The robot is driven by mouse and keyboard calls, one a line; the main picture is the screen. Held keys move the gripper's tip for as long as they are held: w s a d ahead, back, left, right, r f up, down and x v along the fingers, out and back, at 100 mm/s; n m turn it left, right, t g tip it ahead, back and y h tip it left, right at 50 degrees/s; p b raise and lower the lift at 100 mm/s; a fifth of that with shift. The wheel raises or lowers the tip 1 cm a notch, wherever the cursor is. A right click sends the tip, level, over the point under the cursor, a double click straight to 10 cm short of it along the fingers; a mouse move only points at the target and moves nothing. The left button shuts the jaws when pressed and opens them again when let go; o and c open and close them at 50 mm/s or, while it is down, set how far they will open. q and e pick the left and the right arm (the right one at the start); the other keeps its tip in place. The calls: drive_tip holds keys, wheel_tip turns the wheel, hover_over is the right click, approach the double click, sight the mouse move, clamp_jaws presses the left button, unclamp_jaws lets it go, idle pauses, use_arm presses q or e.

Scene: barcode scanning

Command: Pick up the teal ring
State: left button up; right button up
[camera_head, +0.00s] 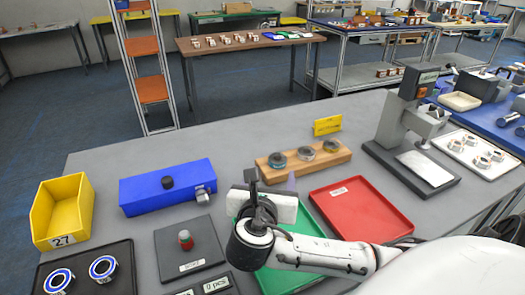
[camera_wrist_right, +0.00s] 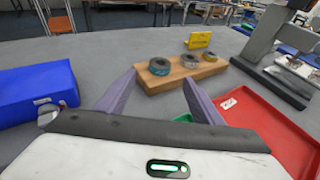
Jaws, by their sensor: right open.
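The teal ring (camera_head: 277,159) sits at the left end of a wooden block (camera_head: 322,162), in a row with two other rings. It also shows in the right wrist view (camera_wrist_right: 160,66), ahead of and between the fingers. My right gripper (camera_head: 270,183) is in front of the block on the near side, apart from the ring. In the right wrist view its two purple fingers (camera_wrist_right: 158,80) are spread with nothing between them. My left gripper is not in view.
A grey ring (camera_head: 305,153) and a brownish ring (camera_head: 331,146) share the block, with a yellow sign (camera_head: 327,125) behind. A blue box (camera_head: 140,194) stands left. A red tray (camera_head: 372,222) lies right; a green tray (camera_head: 275,278) lies under my right arm. A grey press (camera_head: 408,110) stands farther right.

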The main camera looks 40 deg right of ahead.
sight(277, 159)
drive_tip(key=x, duration=0.3)
drive_tip(key=shift+s+d, duration=0.2)
drive_tip(key=shift+d, duration=0.1)
drive_tip(key=x, duration=0.5)
drive_tip(key=shift+w+d, duration=0.1)
drive_tip(key=shift+w, duration=0.35)
drive_tip(key=shift+c, duration=0.2)
drive_tip(key=c, duration=1.3)
